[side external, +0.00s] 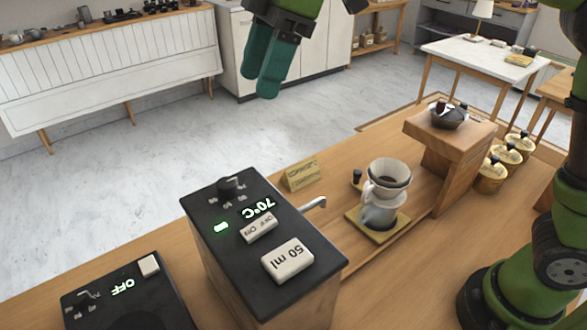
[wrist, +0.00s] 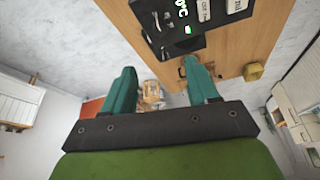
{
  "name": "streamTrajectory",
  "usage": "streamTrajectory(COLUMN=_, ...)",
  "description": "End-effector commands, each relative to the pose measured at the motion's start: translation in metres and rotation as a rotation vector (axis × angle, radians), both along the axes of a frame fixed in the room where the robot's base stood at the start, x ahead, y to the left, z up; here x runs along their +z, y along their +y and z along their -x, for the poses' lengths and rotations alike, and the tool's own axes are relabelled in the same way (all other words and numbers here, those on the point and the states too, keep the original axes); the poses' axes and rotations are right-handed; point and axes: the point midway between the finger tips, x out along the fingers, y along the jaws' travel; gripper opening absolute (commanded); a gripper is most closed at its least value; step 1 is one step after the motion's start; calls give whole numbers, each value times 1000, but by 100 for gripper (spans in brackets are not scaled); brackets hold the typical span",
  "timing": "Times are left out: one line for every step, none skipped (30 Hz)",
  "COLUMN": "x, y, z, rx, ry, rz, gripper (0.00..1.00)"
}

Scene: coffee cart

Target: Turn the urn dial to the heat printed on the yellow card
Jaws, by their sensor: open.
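The urn (side external: 240,268) is a box with a black top and wooden sides. Its small black dial (side external: 228,187) sits at the top's far end, ringed by small markings too small to read. My gripper (side external: 268,75) has teal fingers, is open and empty, and hangs high beyond the urn, apart from the dial. In the wrist view, the open fingers (wrist: 160,85) point towards the counter, with the urn's black top (wrist: 152,12) above them.
The urn also carries an ON/OFF switch (side external: 259,228), a 50 ml button (side external: 288,260) and a spout (side external: 314,203). A dripper over a jug (side external: 380,215) stands nearby. A wooden stand (side external: 455,150) and several jars (side external: 507,155) are further right. A unit reading OFF (side external: 125,300) is front left.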

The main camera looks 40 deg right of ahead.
Motion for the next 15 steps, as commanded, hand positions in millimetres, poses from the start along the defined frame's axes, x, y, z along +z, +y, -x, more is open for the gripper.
streamTrajectory(x=-2, y=0, z=1, rx=17, ry=0, rz=2, gripper=59)
streamTrajectory(x=-3, y=1, z=1, rx=24, ry=-2, rz=2, gripper=59)
streamTrajectory(x=-5, y=2, z=1, rx=29, ry=-4, rz=3, gripper=59)
streamTrajectory(x=-7, y=2, z=1, rx=30, ry=-4, rz=4, gripper=59)
streamTrajectory(x=-10, y=3, z=0, rx=30, ry=-4, rz=4, gripper=59)
streamTrajectory(x=-16, y=5, z=0, rx=31, ry=-3, rz=5, gripper=59)
streamTrajectory(x=-20, y=7, z=0, rx=31, ry=-3, rz=4, gripper=59)
streamTrajectory(x=-25, y=9, z=0, rx=29, ry=-2, rz=4, gripper=59)
streamTrajectory(x=-33, y=12, z=-1, rx=30, ry=-3, rz=5, gripper=59)
streamTrajectory(x=-39, y=15, z=-1, rx=31, ry=-1, rz=4, gripper=59)
streamTrajectory(x=-45, y=17, z=-2, rx=30, ry=-2, rz=5, gripper=59)
streamTrajectory(x=-53, y=21, z=-2, rx=29, ry=-2, rz=4, gripper=59)
streamTrajectory(x=-59, y=23, z=-3, rx=29, ry=-2, rz=4, gripper=59)
streamTrajectory(x=-65, y=26, z=-3, rx=29, ry=-2, rz=4, gripper=59)
streamTrajectory(x=-73, y=29, z=-4, rx=29, ry=-2, rz=4, gripper=59)
